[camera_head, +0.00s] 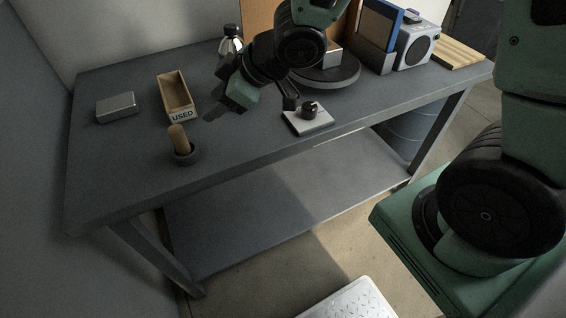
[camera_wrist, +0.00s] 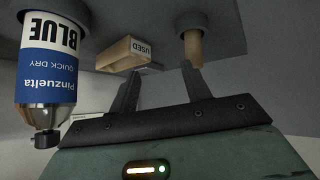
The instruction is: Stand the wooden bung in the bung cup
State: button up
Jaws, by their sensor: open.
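The wooden bung (camera_head: 178,138) stands in the dark round bung cup (camera_head: 187,156) near the front left of the bench, leaning slightly to the left in the head view. In the wrist view the bung (camera_wrist: 193,48) shows with its lower part inside the cup (camera_wrist: 190,20); that view is upside down. My gripper (camera_head: 208,112) is to the right of the bung and apart from it. In the wrist view my gripper (camera_wrist: 160,82) has its two fingers spread with nothing between them.
A wooden box marked USED (camera_head: 175,97) and a grey metal block (camera_head: 116,107) stand behind the cup. A bottle with a blue label (camera_wrist: 48,68) is close to my gripper in the wrist view. A plate with a black knob (camera_head: 308,117) is at the right. The bench's front left is clear.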

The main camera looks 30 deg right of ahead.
jog(key=s+d+r+m+g+h, duration=0.2)
jog(key=s+m+g+h, duration=0.2)
jog(key=s, duration=1.9)
jog(key=shift+g+h, duration=1.1)
jog(key=shift+h, duration=0.1)
jog(key=shift+d+r, duration=0.1)
